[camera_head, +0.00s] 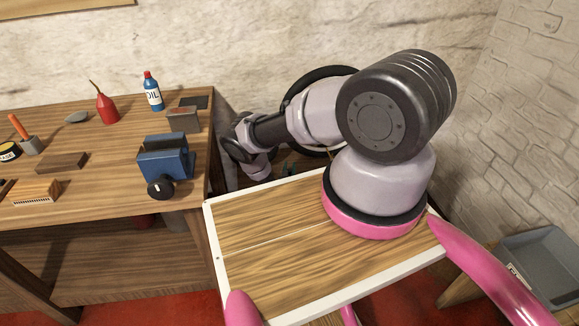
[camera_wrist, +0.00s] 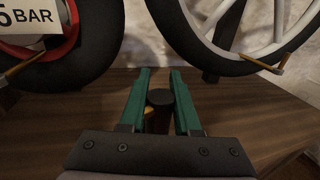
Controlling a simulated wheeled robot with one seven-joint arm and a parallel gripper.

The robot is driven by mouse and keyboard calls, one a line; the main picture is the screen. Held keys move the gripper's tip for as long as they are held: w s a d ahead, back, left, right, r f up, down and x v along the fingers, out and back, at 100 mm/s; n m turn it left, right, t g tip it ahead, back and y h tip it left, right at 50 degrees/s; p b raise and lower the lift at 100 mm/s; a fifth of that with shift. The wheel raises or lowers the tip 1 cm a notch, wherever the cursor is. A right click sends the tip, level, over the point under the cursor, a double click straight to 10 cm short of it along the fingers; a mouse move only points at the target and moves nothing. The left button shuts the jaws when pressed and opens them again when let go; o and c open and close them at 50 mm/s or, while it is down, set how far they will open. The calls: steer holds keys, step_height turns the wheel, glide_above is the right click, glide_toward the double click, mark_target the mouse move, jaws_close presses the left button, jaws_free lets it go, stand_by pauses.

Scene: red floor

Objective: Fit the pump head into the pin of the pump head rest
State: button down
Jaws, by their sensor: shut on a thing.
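My gripper (camera_wrist: 160,75) has two green fingers in the wrist view. It is shut on a dark, round-topped piece (camera_wrist: 160,97), which I take to be the pump head. A small yellowish bit shows beside it, between the fingers. The fingers point towards the gap between two dark tyres, above a brown wooden surface. I cannot make out the pump head rest or its pin for certain. In the head view my arm hides most of this area, and only a little green shows beyond my tray.
A tyre with a red inner ring (camera_wrist: 72,35) and a white "BAR" sign (camera_wrist: 28,17) stand left, and a pale-spoked wheel (camera_wrist: 225,35) stands right. Orange-brown pegs show beside both. The workbench (camera_head: 100,200) holds a blue vise (camera_head: 165,158), red oil can (camera_head: 107,106) and blue bottle (camera_head: 152,94).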

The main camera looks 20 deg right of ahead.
steer(key=shift+d+f, duration=0.1)
steer(key=shift+f, duration=0.5)
steer(key=c, duration=0.5)
jaws_free()
steer(key=shift+c, duration=0.2)
steer(key=shift+s, duration=0.1)
steer(key=v, duration=1)
steer(key=shift+s+a, duration=0.25)
steer(key=shift+a, duration=0.1)
